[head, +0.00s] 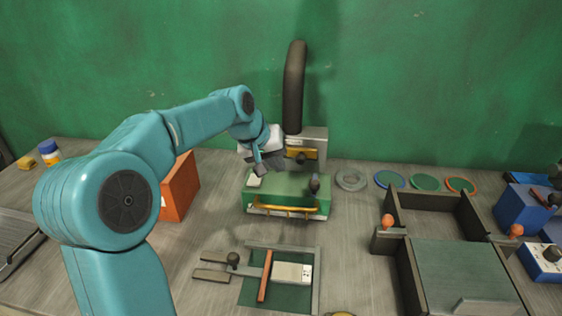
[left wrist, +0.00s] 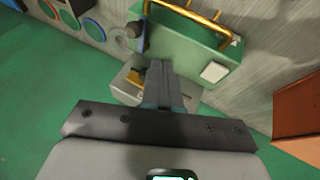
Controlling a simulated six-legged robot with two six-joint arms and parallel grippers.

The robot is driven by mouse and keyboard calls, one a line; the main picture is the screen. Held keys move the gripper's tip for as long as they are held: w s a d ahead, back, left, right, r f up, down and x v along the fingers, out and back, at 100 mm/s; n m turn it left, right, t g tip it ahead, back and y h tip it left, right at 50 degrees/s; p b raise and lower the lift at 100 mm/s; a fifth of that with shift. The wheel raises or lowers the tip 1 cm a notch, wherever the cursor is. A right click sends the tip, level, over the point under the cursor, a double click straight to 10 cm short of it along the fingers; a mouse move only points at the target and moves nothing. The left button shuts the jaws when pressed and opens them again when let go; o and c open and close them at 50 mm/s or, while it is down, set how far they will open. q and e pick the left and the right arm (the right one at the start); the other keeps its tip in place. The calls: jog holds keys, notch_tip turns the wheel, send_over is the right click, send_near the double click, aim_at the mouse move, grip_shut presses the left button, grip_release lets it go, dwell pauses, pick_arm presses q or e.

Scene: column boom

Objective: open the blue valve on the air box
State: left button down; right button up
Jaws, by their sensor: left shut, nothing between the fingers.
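A grey box (head: 318,140) with a thick black hose rising from it stands at the back, behind a green box (head: 290,190). A yellow lever (head: 302,153) sits on the grey box's front; it also shows in the left wrist view (left wrist: 133,77). No clearly blue valve shows on the grey box. A dark knob (head: 314,185) stands at the right of the green box and looks bluish in the left wrist view (left wrist: 137,38). My left gripper (head: 264,172) is shut and empty, above the green box's back left, beside the grey box. My right gripper is out of view.
An orange-red box (head: 179,190) stands left of the green box. A grey ring (head: 351,180) and several coloured discs lie to the right. A grey tray (head: 440,217), blue boxes (head: 522,207) and a clamp fixture (head: 254,297) stand nearer. A green wall closes the back.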

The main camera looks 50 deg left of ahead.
aim_at(315, 182)
pick_arm(q)
jog(key=w+d+f+p, duration=0.1)
jog(key=w+d+f, duration=0.1)
jog(key=w+f, duration=0.4)
jog(key=shift+w+d+f, duration=0.15)
jog(key=shift+w+f, duration=0.15)
jog(key=shift+f, duration=0.3)
jog(key=shift+d, duration=0.15)
